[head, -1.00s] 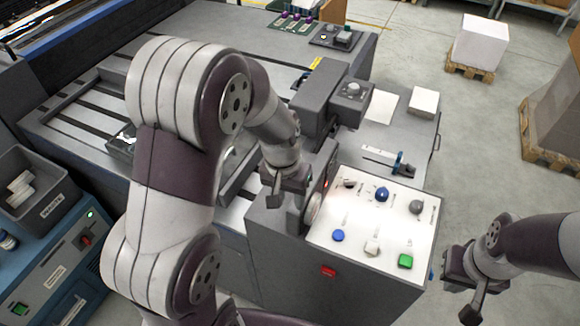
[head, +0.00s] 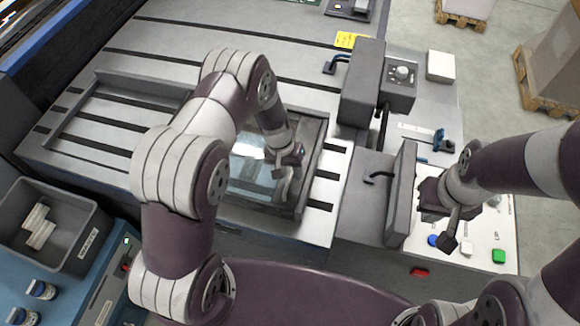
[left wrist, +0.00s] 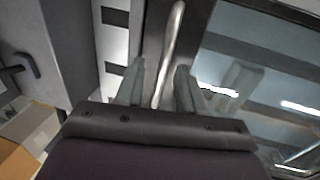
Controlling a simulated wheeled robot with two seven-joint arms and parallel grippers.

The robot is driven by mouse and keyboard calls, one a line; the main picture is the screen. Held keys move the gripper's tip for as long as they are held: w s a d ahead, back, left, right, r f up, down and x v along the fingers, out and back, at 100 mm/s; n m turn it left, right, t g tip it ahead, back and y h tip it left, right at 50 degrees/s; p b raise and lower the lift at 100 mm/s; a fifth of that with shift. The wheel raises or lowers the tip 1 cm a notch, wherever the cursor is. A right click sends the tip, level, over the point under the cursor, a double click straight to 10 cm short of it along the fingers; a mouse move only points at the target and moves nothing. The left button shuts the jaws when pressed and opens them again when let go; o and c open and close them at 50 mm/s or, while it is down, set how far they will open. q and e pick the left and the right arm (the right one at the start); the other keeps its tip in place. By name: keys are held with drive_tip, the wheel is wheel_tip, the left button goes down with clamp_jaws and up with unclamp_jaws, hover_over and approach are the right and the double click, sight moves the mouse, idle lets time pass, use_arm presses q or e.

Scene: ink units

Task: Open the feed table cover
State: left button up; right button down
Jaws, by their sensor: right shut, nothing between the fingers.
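The feed table cover is a clear pane in a dark frame (head: 250,170), lying flat on the grey slotted table in the head view. Its pane also shows in the left wrist view (left wrist: 262,60), with bright reflections. My left gripper (head: 286,172) is low over the right part of the cover. In the left wrist view a pale metal bar handle (left wrist: 172,45) runs between the two fingers of my left gripper (left wrist: 160,85), which stand apart with gaps beside the bar. My right gripper (head: 445,222) is shut and empty above the control panel.
The white control panel (head: 485,238) with coloured buttons stands right. A grey upright block (head: 400,200) and a grey box unit (head: 362,85) stand right of the cover. A waste bin (head: 60,235) with white pieces is at the left. The slotted table (head: 200,60) behind the cover is mostly clear.

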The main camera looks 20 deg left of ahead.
use_arm(q)
drive_tip(key=shift+a+f, duration=0.1)
drive_tip(key=shift+a, duration=0.15)
drive_tip(key=shift+c, duration=1.2)
drive_tip(key=shift+w, duration=0.1)
clamp_jaws()
use_arm(e)
drive_tip(key=shift+w+a, duration=0.15)
drive_tip(key=shift+a, duration=0.05)
